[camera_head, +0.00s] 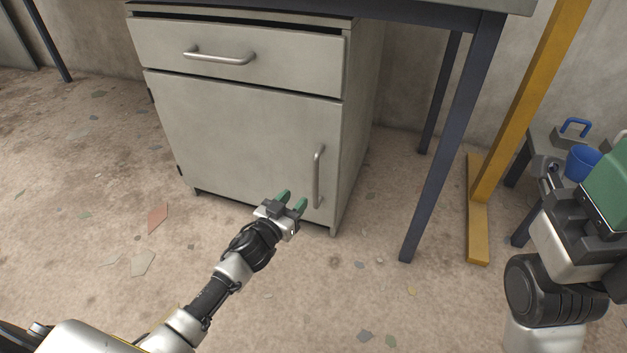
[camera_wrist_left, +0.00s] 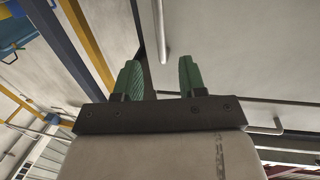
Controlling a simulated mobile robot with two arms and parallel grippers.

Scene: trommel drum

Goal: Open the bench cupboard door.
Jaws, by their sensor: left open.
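The bench cupboard (camera_head: 352,130) is a grey cabinet under a bench. Its door (camera_head: 235,135) looks shut, with hinges on the left edge. A vertical metal bar handle (camera_head: 318,177) sits near the door's right edge. My left gripper (camera_head: 293,200) is open and empty, in front of the door's lower right, just left of the handle's lower end in the head view. In the left wrist view the handle (camera_wrist_left: 161,28) shows beyond the two green fingers (camera_wrist_left: 160,75), roughly in line with the gap. My right gripper (camera_head: 606,190) is partly cut off at the right edge.
A drawer (camera_head: 250,60) with a horizontal handle (camera_head: 218,56) is above the door. A dark blue bench leg (camera_head: 450,140) and a yellow post (camera_head: 522,100) stand to the right. A blue bucket (camera_head: 582,163) is on a low stand. Flat fragments litter the floor.

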